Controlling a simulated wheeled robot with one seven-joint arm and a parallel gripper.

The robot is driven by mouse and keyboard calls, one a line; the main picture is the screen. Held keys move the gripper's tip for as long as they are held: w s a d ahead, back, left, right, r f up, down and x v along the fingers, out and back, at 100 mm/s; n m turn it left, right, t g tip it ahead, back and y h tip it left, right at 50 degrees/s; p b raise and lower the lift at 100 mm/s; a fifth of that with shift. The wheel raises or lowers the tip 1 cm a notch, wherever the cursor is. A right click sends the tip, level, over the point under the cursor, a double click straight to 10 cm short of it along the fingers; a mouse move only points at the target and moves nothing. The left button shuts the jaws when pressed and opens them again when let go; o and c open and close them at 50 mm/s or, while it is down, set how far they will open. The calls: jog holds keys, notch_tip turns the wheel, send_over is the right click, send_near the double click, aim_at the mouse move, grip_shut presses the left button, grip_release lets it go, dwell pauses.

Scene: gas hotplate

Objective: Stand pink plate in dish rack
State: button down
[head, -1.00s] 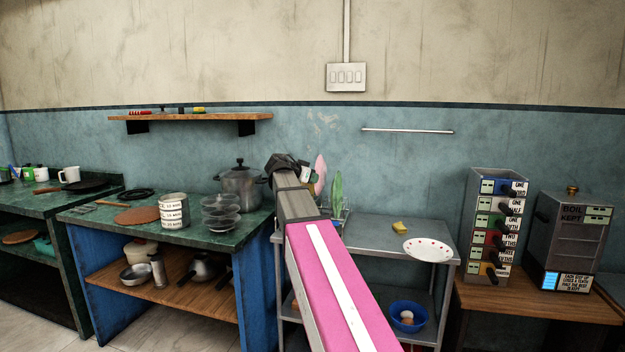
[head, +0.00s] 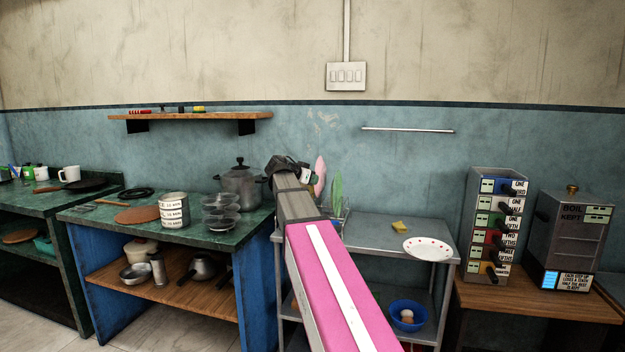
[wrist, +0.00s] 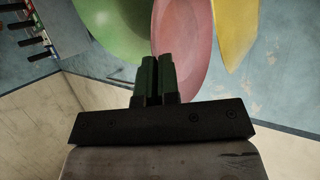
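The pink plate (head: 320,174) is upright, seen nearly edge-on in the head view, with its top above the green plate (head: 337,191) to its right. In the wrist view the pink plate (wrist: 184,50) is in the middle, between the green plate (wrist: 112,25) and a yellow plate (wrist: 235,30). My gripper (wrist: 157,62) has its fingers close together on the pink plate's edge. The dish rack (head: 346,216) shows only as thin wires at the metal table's left end. My arm hides most of it, so I cannot tell whether the pink plate touches it.
The metal table (head: 375,228) also bears a yellow sponge (head: 400,227) and a white plate with red dots (head: 428,249). A blue bowl (head: 407,318) is on its lower shelf. A large pot (head: 240,187) and glass bowls (head: 221,212) stand close on the left counter.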

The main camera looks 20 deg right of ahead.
notch_tip(320, 180, down, 8)
jog(key=shift+f, duration=0.25)
dwell(3.4)
jog(key=c, duration=1.3)
grip_release()
jog(key=shift+o, duration=0.2)
jog(key=v, duration=1)
jog(key=shift+s+a, duration=0.25)
jog(key=shift+a, duration=0.05)
jog(key=shift+r, duration=0.15)
jog(key=s+a+f+n+g+y, duration=0.1)
jog(key=s+f+n+y, duration=0.3)
jog(key=f, duration=0.9)
jog(key=s+a+f+n+g+y, duration=0.15)
jog(key=s+f+n, duration=0.3)
jog(key=f, duration=0.75)
jog(key=s+a+f+n+g+y, duration=0.1)
jog(key=s+a+f+n+y, duration=0.1)
jog(key=s+f, duration=0.5)
jog(key=s+a+f+n+g+y, duration=0.2)
jog(key=s+a+f+y, duration=0.1)
jog(key=s+f+y, duration=0.2)
notch_tip(320, 180, down, 4)
jog(key=shift+s+a+r+n, duration=0.1)
jog(key=shift+s+a+n, duration=0.25)
jog(key=shift+s, duration=0.85)
